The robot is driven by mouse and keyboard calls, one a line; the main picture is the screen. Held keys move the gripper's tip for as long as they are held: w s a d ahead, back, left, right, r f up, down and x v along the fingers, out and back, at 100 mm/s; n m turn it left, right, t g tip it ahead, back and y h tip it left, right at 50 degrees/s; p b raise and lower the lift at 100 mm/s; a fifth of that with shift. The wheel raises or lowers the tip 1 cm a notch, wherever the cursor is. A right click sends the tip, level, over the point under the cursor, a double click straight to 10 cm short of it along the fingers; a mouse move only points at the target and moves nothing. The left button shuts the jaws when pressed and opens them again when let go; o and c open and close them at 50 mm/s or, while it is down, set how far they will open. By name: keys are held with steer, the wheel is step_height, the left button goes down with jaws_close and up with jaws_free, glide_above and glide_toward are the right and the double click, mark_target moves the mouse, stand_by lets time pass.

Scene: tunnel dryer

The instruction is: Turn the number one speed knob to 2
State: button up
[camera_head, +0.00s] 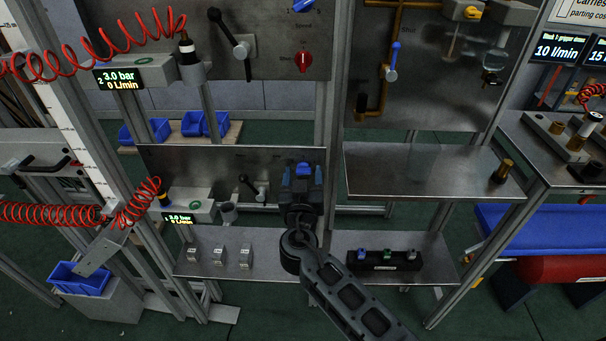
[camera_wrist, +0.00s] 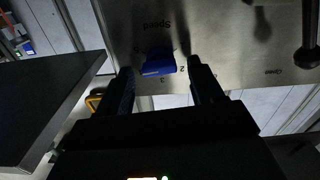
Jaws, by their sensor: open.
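A blue speed knob (camera_wrist: 158,62) sits on a metal panel (camera_wrist: 225,40) in the wrist view. The word "Speed" and the digits 2 and 3 show upside down around it. My gripper (camera_wrist: 160,72) is open, with one finger on each side of the knob and a gap visible to each. In the head view my gripper (camera_head: 303,176) is in front of the lower panel (camera_head: 215,160) and hides most of this knob. Another blue knob (camera_head: 303,5) is on the upper panel, marked "Speed". I cannot read a knob number or tell its exact pointing.
A red knob (camera_head: 303,62) is on the upper panel. A black lever (camera_head: 248,184) is left of my gripper. Below is a shelf (camera_head: 330,245) with several small grey blocks and a black holder (camera_head: 384,260) of coloured pieces. A dark slab (camera_wrist: 45,105) fills the wrist view's left.

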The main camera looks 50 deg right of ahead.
steer(key=c, duration=1.1)
steer(key=shift+o, duration=0.2)
steer(key=shift+f+n, duration=0.1)
steer(key=shift+n, duration=0.2)
